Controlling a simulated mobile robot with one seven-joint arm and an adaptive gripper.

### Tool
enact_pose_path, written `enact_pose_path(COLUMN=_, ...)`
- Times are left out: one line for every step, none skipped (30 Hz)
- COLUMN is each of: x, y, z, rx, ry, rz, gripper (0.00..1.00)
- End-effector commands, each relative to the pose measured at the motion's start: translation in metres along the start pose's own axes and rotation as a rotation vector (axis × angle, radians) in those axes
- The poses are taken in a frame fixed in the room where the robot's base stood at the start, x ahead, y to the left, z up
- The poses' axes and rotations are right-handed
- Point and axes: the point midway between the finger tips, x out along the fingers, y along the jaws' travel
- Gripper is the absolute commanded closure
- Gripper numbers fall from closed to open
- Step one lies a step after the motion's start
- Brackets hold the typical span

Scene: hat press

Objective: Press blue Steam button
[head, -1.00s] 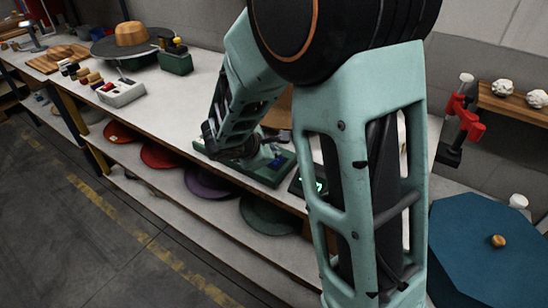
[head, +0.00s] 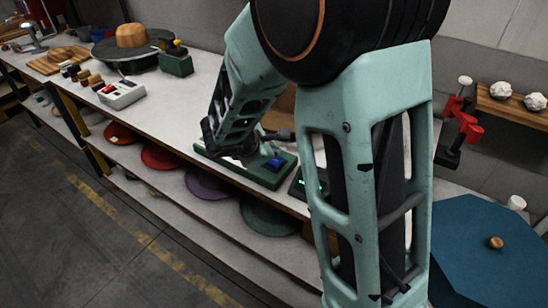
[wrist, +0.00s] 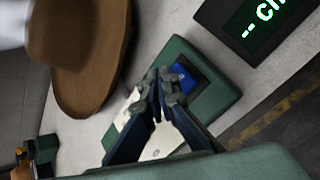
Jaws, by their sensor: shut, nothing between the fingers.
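The blue button (head: 276,162) sits near the right end of a flat green base (head: 262,177) on the bench. In the wrist view the button (wrist: 187,77) shows as a blue square in a dark frame, partly hidden by my fingertips. My gripper (wrist: 163,80) is shut and empty, its tips overlapping the button's left side in that view. In the head view my gripper (head: 283,135) shows as a dark shape just above the button. I cannot tell whether the tips touch the button.
A dark display with green characters (wrist: 264,22) lies beside the base. A brown hat (wrist: 82,50) is on the other side. Hats lie on the shelf below.

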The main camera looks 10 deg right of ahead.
Motion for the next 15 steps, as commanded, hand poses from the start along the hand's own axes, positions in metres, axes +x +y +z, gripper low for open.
enact_pose_path(x=0.0, y=0.0, z=0.0, rx=0.0, ry=0.0, rz=0.0, gripper=1.0)
enact_pose_path(x=0.0, y=0.0, z=0.0, rx=0.0, ry=0.0, rz=0.0, gripper=1.0)
enact_pose_path(x=0.0, y=0.0, z=0.0, rx=0.0, ry=0.0, rz=0.0, gripper=1.0)
enact_pose_path(x=0.0, y=0.0, z=0.0, rx=0.0, ry=0.0, rz=0.0, gripper=1.0)
enact_pose_path(x=0.0, y=0.0, z=0.0, rx=0.0, ry=0.0, rz=0.0, gripper=1.0)
enact_pose_path(x=0.0, y=0.0, z=0.0, rx=0.0, ry=0.0, rz=0.0, gripper=1.0)
enact_pose_path(x=-0.001, y=0.001, z=0.001, rx=0.0, ry=0.0, rz=0.0, gripper=1.0)
enact_pose_path(x=-0.002, y=0.001, z=0.001, rx=0.0, ry=0.0, rz=0.0, gripper=1.0)
enact_pose_path(x=-0.003, y=0.003, z=0.003, rx=0.0, ry=0.0, rz=0.001, gripper=1.0)
enact_pose_path(x=-0.005, y=0.004, z=0.004, rx=0.0, ry=0.0, rz=0.001, gripper=1.0)
enact_pose_path(x=-0.007, y=0.005, z=0.005, rx=0.0, ry=0.0, rz=0.001, gripper=1.0)
enact_pose_path(x=-0.01, y=0.007, z=0.007, rx=0.0, ry=0.0, rz=0.001, gripper=1.0)
enact_pose_path(x=-0.012, y=0.009, z=0.009, rx=0.0, ry=0.0, rz=0.001, gripper=1.0)
enact_pose_path(x=-0.014, y=0.011, z=0.011, rx=0.0, ry=0.0, rz=0.001, gripper=1.0)
enact_pose_path(x=-0.017, y=0.013, z=0.013, rx=0.001, ry=0.0, rz=0.001, gripper=1.0)
